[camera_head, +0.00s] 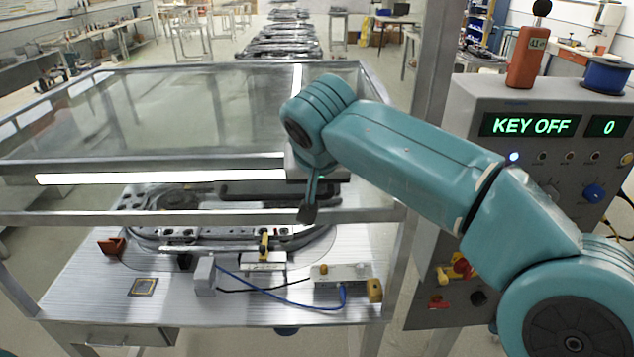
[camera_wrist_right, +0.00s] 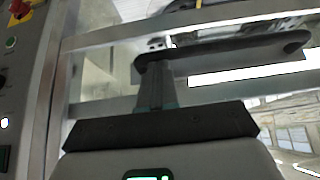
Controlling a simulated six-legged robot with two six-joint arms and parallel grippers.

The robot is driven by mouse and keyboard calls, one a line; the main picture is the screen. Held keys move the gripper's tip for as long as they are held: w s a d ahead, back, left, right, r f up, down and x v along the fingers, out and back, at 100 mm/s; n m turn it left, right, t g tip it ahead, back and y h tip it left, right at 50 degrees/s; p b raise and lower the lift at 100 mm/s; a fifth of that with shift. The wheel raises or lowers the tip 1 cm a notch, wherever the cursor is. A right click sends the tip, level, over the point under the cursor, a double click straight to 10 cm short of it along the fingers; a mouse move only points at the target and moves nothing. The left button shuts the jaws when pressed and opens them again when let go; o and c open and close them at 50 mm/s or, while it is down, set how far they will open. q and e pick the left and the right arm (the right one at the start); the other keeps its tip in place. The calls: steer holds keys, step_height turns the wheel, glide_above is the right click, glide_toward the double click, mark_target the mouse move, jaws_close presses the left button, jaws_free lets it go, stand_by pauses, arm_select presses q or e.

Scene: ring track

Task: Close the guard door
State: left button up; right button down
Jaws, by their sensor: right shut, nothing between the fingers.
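The guard door (camera_head: 160,115) is a clear panel in a metal frame over the work cell. Open space shows between the panel's lit lower edge and the fixture bed, so the door looks raised. My right gripper (camera_head: 309,208) points down in front of the door's lower right part, its fingers together. In the right wrist view, the gripper (camera_wrist_right: 157,75) is shut, its tips at the left end of a dark handle bar (camera_wrist_right: 235,49). I cannot tell whether they touch it. My left gripper is not in view.
The ribbed metal bed (camera_head: 90,285) holds a fixture, a blue cable (camera_head: 270,297) and small blocks. A grey control box (camera_head: 540,100) at the right reads "KEY OFF" and "0". A metal post (camera_head: 432,90) stands between cell and box. Workbenches stand behind.

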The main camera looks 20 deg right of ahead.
step_height(320, 180, down, 38)
steer(key=b, duration=3.2)
steer(key=shift+r, duration=0.2)
steer(key=shift+s+a+f, duration=0.1)
